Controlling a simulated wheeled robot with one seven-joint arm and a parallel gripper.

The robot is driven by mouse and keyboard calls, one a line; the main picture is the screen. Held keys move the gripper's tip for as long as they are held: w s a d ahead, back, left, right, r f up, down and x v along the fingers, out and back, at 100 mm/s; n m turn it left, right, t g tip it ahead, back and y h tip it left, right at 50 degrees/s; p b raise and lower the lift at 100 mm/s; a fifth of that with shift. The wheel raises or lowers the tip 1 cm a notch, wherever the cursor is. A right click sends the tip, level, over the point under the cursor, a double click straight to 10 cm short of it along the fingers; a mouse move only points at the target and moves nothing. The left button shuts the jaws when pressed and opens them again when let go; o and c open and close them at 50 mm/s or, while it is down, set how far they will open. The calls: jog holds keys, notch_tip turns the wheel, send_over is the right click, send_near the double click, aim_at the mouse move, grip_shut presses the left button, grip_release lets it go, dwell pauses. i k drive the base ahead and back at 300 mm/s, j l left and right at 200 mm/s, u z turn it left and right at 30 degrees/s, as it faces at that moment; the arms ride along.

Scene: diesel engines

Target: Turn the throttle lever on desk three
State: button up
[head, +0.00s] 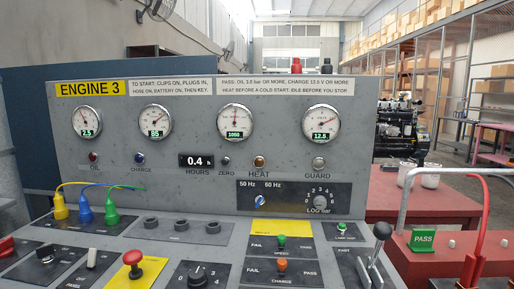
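The desk with the sign ENGINE 3 (90,88) fills the middle of the head view. The throttle lever (381,232) stands at the desk's right side, on a dark plate marked FAST. It has a black round knob on a metal shaft and leans to the upper right. Its lower end is near the bottom edge of the picture. My gripper is not in view, and nothing touches the lever.
A red mushroom button (132,259), a rotary knob (197,275) and coloured plugs (84,212) sit left of the lever. A red unit with a green PASS sign (423,239) and red cables stands close on the right.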

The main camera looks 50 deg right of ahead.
aim_at(382, 230)
jog(key=k+l+z, duration=0.15)
jog(key=l+z, duration=0.2)
jog(key=k+l+z, duration=0.1)
jog(key=z, duration=0.25)
jog(key=l+z, duration=0.4)
